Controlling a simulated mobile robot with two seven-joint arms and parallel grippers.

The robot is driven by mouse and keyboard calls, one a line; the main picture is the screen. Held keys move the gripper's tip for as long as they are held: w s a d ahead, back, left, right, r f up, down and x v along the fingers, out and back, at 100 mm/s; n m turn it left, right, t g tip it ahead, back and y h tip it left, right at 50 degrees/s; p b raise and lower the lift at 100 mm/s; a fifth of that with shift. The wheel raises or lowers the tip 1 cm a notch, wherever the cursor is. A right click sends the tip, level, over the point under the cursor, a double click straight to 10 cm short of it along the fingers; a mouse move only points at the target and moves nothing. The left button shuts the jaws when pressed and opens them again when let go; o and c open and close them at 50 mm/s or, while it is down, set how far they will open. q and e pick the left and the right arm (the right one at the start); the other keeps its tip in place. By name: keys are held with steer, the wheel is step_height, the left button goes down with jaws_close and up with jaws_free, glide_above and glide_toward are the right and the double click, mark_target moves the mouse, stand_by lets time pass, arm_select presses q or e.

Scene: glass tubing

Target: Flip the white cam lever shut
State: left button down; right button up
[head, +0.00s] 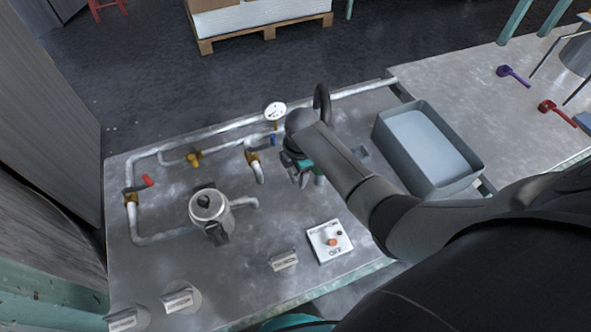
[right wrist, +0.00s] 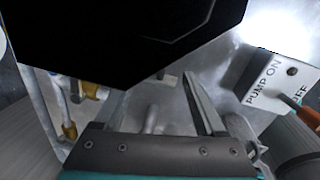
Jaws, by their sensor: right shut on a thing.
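A small pale block (right wrist: 169,80) shows beyond the fingers. I cannot tell whether it is the white cam lever, and I cannot make out that lever for sure elsewhere. My left gripper is out of view.
A metal pot (head: 208,207) and a pump switch box (head: 330,241) are nearer. A grey tub (head: 382,146) stands right of my forearm.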

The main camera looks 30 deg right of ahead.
steer(key=shift+f+h+p, duration=0.1)
steer(key=shift+h+p, duration=0.5)
steer(key=shift+d+f+h, duration=0.1)
steer(key=shift+f+h, duration=0.05)
steer(key=shift+h, duration=0.35)
steer(key=shift+d+f+h+p, duration=0.15)
steer(key=shift+f+h+p, duration=0.2)
steer(key=shift+h, duration=0.45)
steer(key=shift+d+f+h, duration=0.15)
steer(key=shift+d+h, duration=0.05)
steer(key=shift+h, duration=0.3)
steer(key=shift+s, duration=0.1)
steer(key=o, duration=1.3)
